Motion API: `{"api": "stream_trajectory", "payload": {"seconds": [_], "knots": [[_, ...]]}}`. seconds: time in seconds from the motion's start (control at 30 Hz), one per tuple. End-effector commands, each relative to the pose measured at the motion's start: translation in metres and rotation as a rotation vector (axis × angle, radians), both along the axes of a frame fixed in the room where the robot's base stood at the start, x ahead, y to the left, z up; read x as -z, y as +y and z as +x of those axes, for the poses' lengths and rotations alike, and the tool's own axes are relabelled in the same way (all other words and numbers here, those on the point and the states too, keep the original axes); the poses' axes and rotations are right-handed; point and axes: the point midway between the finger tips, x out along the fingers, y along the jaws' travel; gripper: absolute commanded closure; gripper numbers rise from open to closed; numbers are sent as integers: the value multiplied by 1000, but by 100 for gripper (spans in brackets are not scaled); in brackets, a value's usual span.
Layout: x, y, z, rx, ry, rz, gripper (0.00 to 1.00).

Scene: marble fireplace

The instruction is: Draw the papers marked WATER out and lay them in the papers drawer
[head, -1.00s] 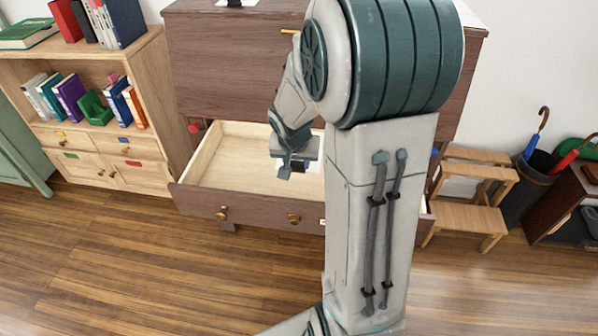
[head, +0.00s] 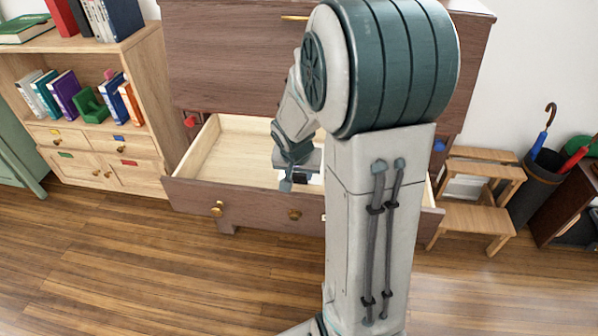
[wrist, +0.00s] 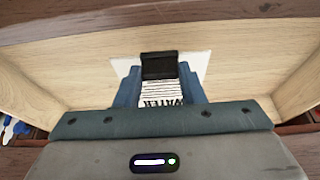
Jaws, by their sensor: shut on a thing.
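The WATER papers (wrist: 162,93) are a white bundle with printed lines and a black clip (wrist: 159,66) at one end. In the wrist view they sit between the blue fingers of my gripper (wrist: 160,84), which is shut on them. The open papers drawer (head: 255,205) has a dark wooden front and a pale interior. My gripper (head: 297,181) is over or inside this drawer in the head view. A white sheet (wrist: 197,65) shows on the drawer floor behind the bundle. Whether the bundle touches the floor I cannot tell.
My arm hides the drawer's right part in the head view. The drawer floor (head: 235,160) is bare on the left. A bookcase (head: 95,105) stands left; a wooden step stool (head: 478,205) and an umbrella bin (head: 530,185) stand right.

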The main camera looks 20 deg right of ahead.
Motion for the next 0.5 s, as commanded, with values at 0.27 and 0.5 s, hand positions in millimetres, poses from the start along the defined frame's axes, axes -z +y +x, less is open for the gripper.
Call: {"api": "stream_trajectory", "payload": {"seconds": [0.27, 0.5], "knots": [[32, 1, 0, -1, -1, 0, 91], [55, 0, 0, -1, -1, 0, 91]]}}
